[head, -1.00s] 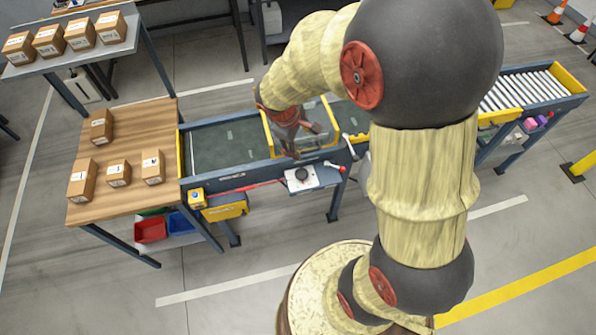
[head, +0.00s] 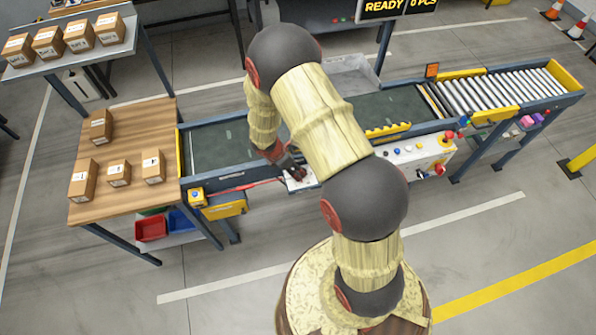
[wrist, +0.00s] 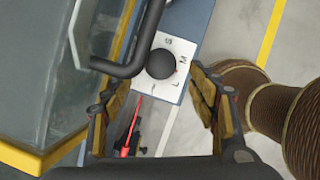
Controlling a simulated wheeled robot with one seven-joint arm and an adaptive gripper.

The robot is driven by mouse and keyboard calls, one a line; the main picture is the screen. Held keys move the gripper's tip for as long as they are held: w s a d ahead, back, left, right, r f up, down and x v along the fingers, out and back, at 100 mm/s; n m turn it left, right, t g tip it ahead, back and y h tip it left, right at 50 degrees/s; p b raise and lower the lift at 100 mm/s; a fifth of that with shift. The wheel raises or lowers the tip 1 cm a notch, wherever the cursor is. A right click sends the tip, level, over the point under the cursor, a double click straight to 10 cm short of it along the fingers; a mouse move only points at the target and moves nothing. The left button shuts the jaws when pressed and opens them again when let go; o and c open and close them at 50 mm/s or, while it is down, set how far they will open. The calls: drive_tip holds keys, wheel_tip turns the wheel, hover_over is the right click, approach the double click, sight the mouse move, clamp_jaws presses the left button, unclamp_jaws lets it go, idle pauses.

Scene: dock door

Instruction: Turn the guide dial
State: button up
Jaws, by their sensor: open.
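The guide dial (wrist: 161,64) is a round black knob on a white plate (wrist: 184,50) marked S, M and L, seen in the wrist view. In the wrist view my gripper (wrist: 157,80) is open and empty, one finger on each side of the dial's line. The dial appears just beyond the fingertips, and I see no contact.
A black bar handle (wrist: 130,67) on a clear guard passes close beside the dial. A red rod (wrist: 131,126) lies between the fingers' images. In the head view, a control box (head: 425,157) with buttons stands to the right, and a wooden table (head: 130,195) with cartons to the left.

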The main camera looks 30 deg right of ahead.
sight(298, 173)
drive_tip(key=b+x, duration=0.1)
drive_tip(key=x, duration=0.4)
drive_tip(key=shift+d+f, duration=0.15)
drive_tip(key=shift+f, duration=0.25)
drive_tip(key=shift+c, duration=1.3)
drive_tip(key=c, duration=0.9)
